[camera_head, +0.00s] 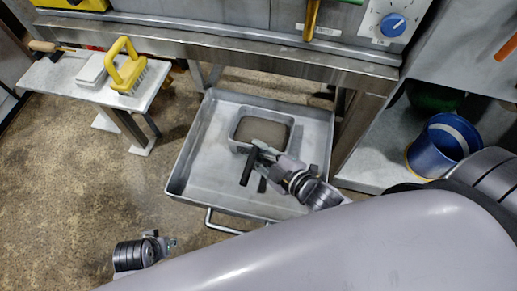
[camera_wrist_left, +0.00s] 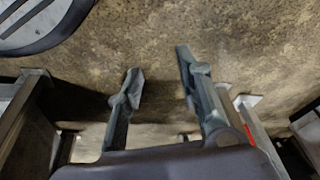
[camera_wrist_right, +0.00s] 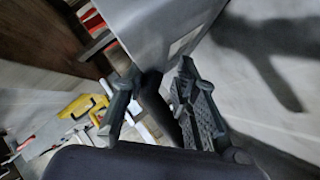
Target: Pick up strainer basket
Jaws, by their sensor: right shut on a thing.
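The strainer basket (camera_head: 237,133) is a small grey rectangular container with a flat brownish-grey interior, seen over the large metal tray (camera_head: 205,165) in the head view. My right gripper (camera_head: 256,160) is at its near side, shut on its dark handle (camera_head: 247,168). In the right wrist view the dark handle (camera_wrist_right: 152,92) runs between the fingers of my right gripper (camera_wrist_right: 156,84), up to the grey basket wall (camera_wrist_right: 165,32). I cannot tell whether the basket touches the tray floor. My left gripper (camera_wrist_left: 158,65) is open and empty above the floor; in the head view it is at lower left (camera_head: 168,243).
A steel bench edge (camera_head: 230,52) runs above the back of the tray. A small side table (camera_head: 70,83) at left holds a yellow-handled brush (camera_head: 126,70). A blue bucket (camera_head: 440,148) stands on the right shelf. Floor left of the tray is clear.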

